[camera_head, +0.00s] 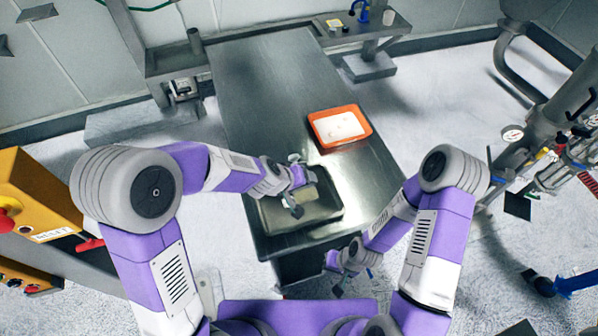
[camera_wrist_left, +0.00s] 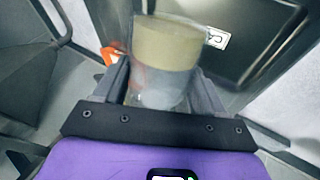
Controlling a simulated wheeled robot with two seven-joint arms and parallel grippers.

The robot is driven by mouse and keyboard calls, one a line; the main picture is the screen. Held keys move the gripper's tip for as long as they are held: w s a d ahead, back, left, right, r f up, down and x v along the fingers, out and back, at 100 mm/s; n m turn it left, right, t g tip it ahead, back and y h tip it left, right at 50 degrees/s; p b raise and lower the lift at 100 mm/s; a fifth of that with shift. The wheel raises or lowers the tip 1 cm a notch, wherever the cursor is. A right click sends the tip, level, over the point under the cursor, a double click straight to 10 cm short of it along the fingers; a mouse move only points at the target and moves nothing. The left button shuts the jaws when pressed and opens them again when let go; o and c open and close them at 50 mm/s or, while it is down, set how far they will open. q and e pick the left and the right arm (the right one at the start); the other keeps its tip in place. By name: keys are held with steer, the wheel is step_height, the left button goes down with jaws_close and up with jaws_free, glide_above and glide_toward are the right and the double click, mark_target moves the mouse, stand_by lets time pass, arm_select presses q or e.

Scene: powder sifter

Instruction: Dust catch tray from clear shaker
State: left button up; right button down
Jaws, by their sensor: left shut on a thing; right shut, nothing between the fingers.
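A grey metal catch tray (camera_head: 325,222) lies on the near end of the steel table. My left gripper (camera_head: 292,204) is over it. In the left wrist view, my left gripper (camera_wrist_left: 160,95) is shut on the clear shaker (camera_wrist_left: 165,68), a see-through cylinder with a tan band at its upper end in the picture. My right gripper (camera_head: 338,290) is shut and empty, low in front of the table's near edge.
An orange tray (camera_head: 366,131) with white contents stands on the steel table (camera_head: 255,75) beyond the catch tray. The table's far half is clear. A yellow control box (camera_head: 38,190) stands left, and a metal machine with a gauge (camera_head: 513,134) stands right.

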arm_select(q)
steer(key=n+g+h+p, duration=0.1)
steer(key=g+p, duration=0.3)
steer(key=p, duration=0.4)
steer(key=shift+w+f, duration=0.1)
steer(key=shift+f, duration=0.05)
steer(key=shift+w+a+f+n+g+h+p, duration=0.1)
steer(key=shift+w+f+n+g+h+p, duration=0.15)
steer(key=shift+g, duration=0.2)
steer(key=shift+w+a+f+n+g+h+p, duration=0.15)
steer(key=shift+f+g, duration=0.15)
steer(key=shift+g, duration=0.15)
steer(key=shift+w+f+g+h, duration=0.1)
steer(key=shift+f+g+h, duration=0.25)
steer(key=shift+g, duration=0.35)
steer(key=shift+w+f+n+g+b, duration=0.25)
steer(key=shift+n+g+b, duration=0.2)
steer(key=shift+g, duration=0.25)
steer(key=shift+f+g+h, duration=0.15)
steer(key=shift+g+h, duration=0.25)
steer(key=shift+h, duration=0.05)
steer(key=shift+b, duration=0.35)
steer(key=shift+n, duration=0.25)
steer(key=shift+a, duration=0.15)
